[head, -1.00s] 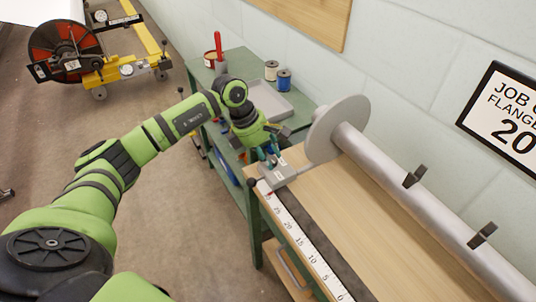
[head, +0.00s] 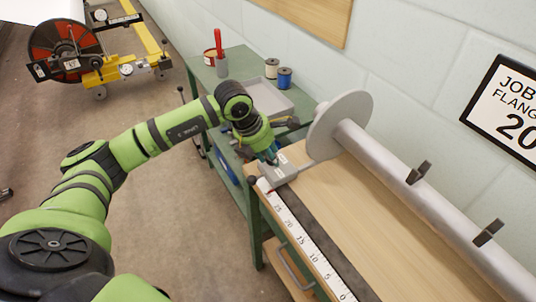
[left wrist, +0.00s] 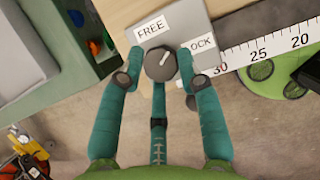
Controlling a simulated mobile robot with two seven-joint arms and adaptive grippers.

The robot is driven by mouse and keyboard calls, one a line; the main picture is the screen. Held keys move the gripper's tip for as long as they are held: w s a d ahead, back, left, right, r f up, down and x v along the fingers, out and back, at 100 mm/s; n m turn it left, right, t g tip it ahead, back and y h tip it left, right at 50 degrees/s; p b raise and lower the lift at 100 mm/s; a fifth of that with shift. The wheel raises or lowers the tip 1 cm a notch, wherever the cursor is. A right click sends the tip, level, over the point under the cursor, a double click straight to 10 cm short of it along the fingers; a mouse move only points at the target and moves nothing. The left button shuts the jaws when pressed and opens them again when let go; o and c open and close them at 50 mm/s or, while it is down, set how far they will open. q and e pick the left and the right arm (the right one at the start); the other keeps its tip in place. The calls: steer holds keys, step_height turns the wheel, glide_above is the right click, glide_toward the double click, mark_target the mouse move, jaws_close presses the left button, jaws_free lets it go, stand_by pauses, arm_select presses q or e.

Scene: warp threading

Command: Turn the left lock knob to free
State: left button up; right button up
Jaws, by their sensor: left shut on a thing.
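The left lock knob (left wrist: 160,64) is a small dark round knob on a grey block (left wrist: 188,18). The block carries a FREE label (left wrist: 152,28) and a partly hidden LOCK label (left wrist: 204,43). The knob's white pointer line slants up and right, between the two labels. My left gripper (left wrist: 160,60) is shut on the knob, with its teal fingers on either side. In the head view, the left gripper (head: 272,158) is at the grey block (head: 284,172) at the bench's near left corner and hides the knob. My right gripper is not in view.
A grey flange disc (head: 338,125) on a long roller (head: 400,170) stands close to the right of the block. A white ruler (head: 305,240) runs along the bench edge. A green cart (head: 238,58) with a tray and spools (head: 285,78) stands behind.

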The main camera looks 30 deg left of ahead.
arm_select(q)
steer(key=n+b, duration=0.1)
steer(key=n, duration=0.1)
steer(key=n+y, duration=0.1)
steer(key=n+y+b, duration=0.1)
steer(key=n, duration=0.1)
steer(key=shift+d+f+n+t+b, duration=0.1)
steer(key=shift+d+n+t+b, duration=0.2)
steer(key=shift+d+b, duration=0.05)
steer(key=n+y+b, duration=0.1)
steer(key=n, duration=0.2)
steer(key=shift+d, duration=0.1)
steer(key=shift+r+n+y+b, duration=0.2)
steer(key=shift+n+y+b, duration=0.45)
steer(key=shift+n, duration=0.55)
steer(key=o, duration=1.1)
steer(key=shift+w, duration=0.1)
steer(key=shift+r, duration=0.1)
steer(key=v, duration=1.2)
steer(key=shift+w, duration=0.25)
